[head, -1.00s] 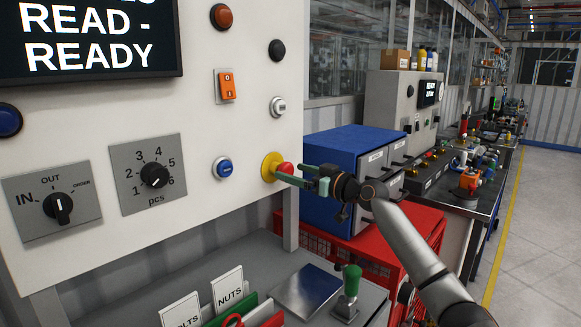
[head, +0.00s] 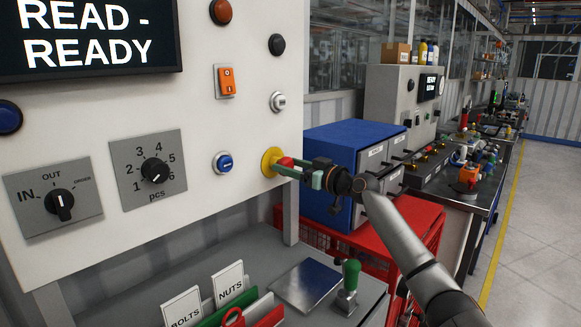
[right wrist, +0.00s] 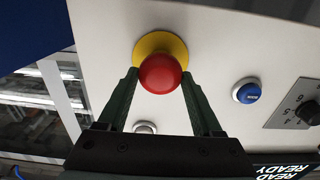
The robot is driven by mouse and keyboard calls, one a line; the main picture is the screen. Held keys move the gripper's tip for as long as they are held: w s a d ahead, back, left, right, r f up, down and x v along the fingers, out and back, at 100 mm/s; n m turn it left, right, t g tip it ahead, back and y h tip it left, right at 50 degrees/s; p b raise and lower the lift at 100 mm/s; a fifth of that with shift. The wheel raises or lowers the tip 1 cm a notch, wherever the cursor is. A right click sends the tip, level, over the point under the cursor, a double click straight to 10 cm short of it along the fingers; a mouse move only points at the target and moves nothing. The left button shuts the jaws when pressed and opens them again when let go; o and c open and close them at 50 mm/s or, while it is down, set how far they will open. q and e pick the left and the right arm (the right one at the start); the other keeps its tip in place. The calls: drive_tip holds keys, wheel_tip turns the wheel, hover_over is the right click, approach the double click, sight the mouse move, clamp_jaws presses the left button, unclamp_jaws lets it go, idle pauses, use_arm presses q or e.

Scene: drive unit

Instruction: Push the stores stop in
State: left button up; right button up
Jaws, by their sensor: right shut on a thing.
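The stores stop is a red mushroom head on a yellow round base (head: 269,161), low on the right edge of the pale panel. In the right wrist view its red head (right wrist: 160,74) stands out from the yellow base, between my two dark green fingers. My right gripper (head: 285,166) reaches it from the right and is shut on the red head, one finger on each side. I cannot tell how far the head is pressed in. My left gripper is not in view.
A blue button (head: 223,162) is left of the stop, with a silver key switch (head: 277,102) and an orange rocker switch (head: 227,82) above. Below are a grey shelf with a metal plate (head: 305,284) and a green-handled lever (head: 350,275). A blue cabinet (head: 335,150) stands behind my gripper.

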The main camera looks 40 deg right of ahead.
clamp_jaws()
drive_tip(key=shift+w, duration=0.1)
idle(0.3)
drive_tip(key=shift+w+b, duration=0.45)
drive_tip(key=shift+w, duration=0.15)
drive_tip(key=shift+r, duration=0.15)
drive_tip(key=shift+o, duration=2.1)
unclamp_jaws()
drive_tip(key=o, duration=0.4)
drive_tip(key=shift+w, duration=0.1)
drive_tip(key=shift+c, duration=0.2)
